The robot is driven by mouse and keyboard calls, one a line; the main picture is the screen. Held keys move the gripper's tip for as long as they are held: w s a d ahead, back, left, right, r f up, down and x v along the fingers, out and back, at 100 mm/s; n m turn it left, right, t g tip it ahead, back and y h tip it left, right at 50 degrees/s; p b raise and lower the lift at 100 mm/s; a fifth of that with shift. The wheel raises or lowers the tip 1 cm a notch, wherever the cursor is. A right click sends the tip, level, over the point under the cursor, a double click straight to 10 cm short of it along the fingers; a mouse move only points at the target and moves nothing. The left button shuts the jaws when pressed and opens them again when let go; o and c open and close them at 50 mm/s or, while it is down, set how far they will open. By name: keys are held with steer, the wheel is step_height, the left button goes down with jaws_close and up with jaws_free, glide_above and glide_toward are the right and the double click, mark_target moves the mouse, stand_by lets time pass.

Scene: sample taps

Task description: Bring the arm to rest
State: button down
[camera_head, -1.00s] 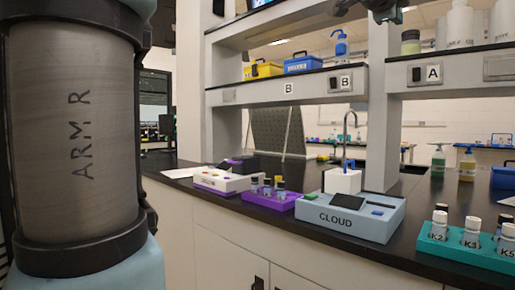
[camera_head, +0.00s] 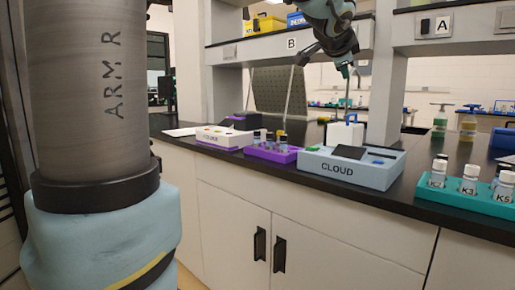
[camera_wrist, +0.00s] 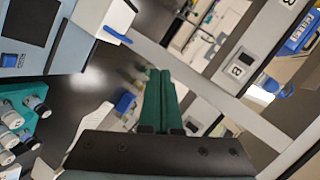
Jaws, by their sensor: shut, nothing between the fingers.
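My gripper (camera_head: 346,71) hangs in front of the shelf post in the head view, above the grey-blue CLOUD device (camera_head: 380,175). Its green fingers (camera_wrist: 158,100) are together in the wrist view, with nothing between them. My forearm comes down from the top edge of the head view. My large grey arm link marked ARM R fills the left side. The gripper appears clear of the bench; its exact distance from the post I cannot tell.
A teal rack (camera_head: 470,192) with K-labelled vials stands at the right on the black bench. A purple vial rack (camera_head: 272,154) and a white device (camera_head: 222,138) stand left of CLOUD. Shelves (camera_head: 255,50) carry yellow and blue boxes. Cabinets (camera_head: 240,220) are below.

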steer(key=s+a+f+n+g+y+b, duration=0.1)
steer(key=a+f+n+g+y, duration=0.15)
steer(key=a+f, duration=0.45)
steer(key=a+f+n+g+y+b, duration=0.1)
steer(key=a+f+n, duration=0.25)
steer(key=f, duration=0.75)
steer(key=s+a+f+n+g+y+b, duration=0.1)
steer(key=a+f+n, duration=0.2)
steer(key=a+f, duration=0.45)
steer(key=s+a+f+n+g+y+b, duration=0.1)
steer(key=s+a+f+n+g, duration=0.15)
steer(key=s+a+f, duration=0.35)
steer(key=s+a+f+n+g+b, duration=0.15)
steer(key=s+f+n, duration=0.25)
steer(key=f, duration=0.4)
steer(key=s+a+f+n+g+y+b, duration=0.1)
steer(key=s+a+f+n+g, duration=0.2)
steer(key=s+f, duration=0.35)
step_height(320, 180, up, 22)
steer(key=w+t+p, duration=0.1)
steer(key=p, duration=2)
steer(key=shift+w+a+m+p, duration=0.15)
steer(key=shift+w+m+p, duration=0.15)
steer(key=shift+m+p, duration=0.05)
steer(key=shift+f, duration=0.1)
